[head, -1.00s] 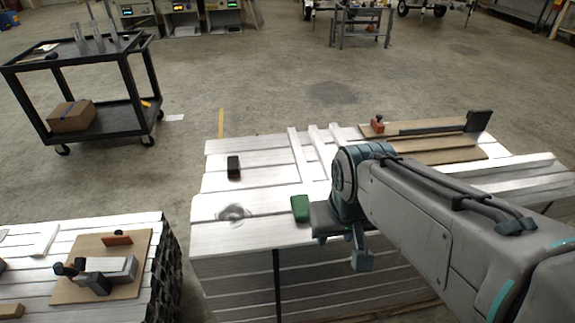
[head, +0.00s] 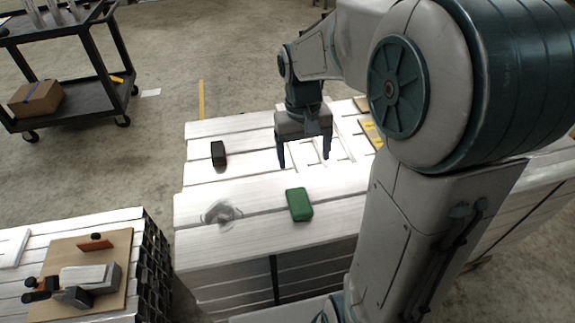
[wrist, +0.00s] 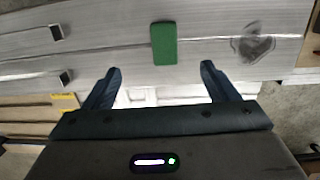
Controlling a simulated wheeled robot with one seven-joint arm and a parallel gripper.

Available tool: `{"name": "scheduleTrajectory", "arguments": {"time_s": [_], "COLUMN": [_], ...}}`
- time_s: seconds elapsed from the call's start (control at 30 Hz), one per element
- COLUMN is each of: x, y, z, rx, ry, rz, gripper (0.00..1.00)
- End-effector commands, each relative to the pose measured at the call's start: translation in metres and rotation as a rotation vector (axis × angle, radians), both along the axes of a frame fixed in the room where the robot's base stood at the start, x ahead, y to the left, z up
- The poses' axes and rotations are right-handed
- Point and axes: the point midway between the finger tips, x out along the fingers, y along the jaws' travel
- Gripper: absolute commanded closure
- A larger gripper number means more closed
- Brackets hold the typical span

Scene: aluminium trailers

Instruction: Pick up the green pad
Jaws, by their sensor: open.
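The green pad (head: 299,204) lies flat on the white slatted top of the aluminium stack, near its front edge. It also shows in the wrist view (wrist: 164,44), beyond the fingertips and roughly between their lines. My gripper (head: 305,163) points down over the stack, behind the pad in the head view, with its fingers spread and nothing between them. The two dark fingers also show in the wrist view (wrist: 160,68). The pad is apart from both fingers.
A black block (head: 218,153) lies on the same stack to the left, beside a grey smudged patch (head: 221,212). A lower stack at left holds a brown board (head: 112,246) with clamps. A black cart (head: 62,90) stands behind on open floor.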

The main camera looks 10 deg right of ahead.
Motion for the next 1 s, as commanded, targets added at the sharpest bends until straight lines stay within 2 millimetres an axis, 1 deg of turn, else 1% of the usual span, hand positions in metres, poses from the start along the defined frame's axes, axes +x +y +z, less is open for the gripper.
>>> {"name": "scheduleTrajectory", "arguments": {"time_s": [0.03,0.2,0.3,0.4,0.47,0.57,0.8,0.9,1.0], "x": [0.013,0.042,0.053,0.058,0.059,0.056,0.042,0.039,0.037], "y": [-0.001,-0.002,-0.002,-0.003,-0.003,-0.003,-0.002,-0.002,-0.002], "z": [-0.012,-0.037,-0.047,-0.053,-0.058,-0.071,-0.117,-0.13,-0.136], "rx": [0.005,0.02,0.027,0.032,0.033,0.034,0.034,0.034,0.033], "ry": [0.036,0.124,0.157,0.174,0.181,0.186,0.185,0.184,0.182], "rz": [-0.001,0.0,0.0,-0.001,-0.001,-0.001,-0.001,0.0,0.001], "gripper": [0.2,0.2,0.2,0.2,0.2,0.2,0.2,0.2,0.2]}}
